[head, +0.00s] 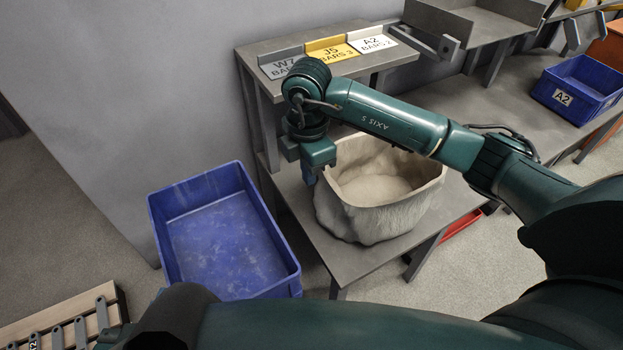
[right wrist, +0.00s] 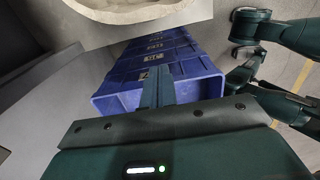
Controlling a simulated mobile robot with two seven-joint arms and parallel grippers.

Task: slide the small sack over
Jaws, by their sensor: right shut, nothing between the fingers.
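The small sack (head: 380,205) is open-topped, pale beige and full of light grainy material. It stands upright near the left end of the grey table. My right gripper (head: 309,178) points down at the sack's left side, close to its wall; I cannot tell whether they touch. In the right wrist view the sack's rim (right wrist: 130,12) shows at the top, and my right gripper's fingers (right wrist: 157,76) are together with nothing between them. My left arm crosses the bottom of the head view, but its gripper is not in view.
A stack of blue crates (head: 180,187), its top one empty, stands on the floor left of the table (head: 345,262). A raised shelf (head: 275,50) with labels is behind the sack. A smaller blue bin (head: 576,108) sits farther right. Some tabletop is bare in front of the sack.

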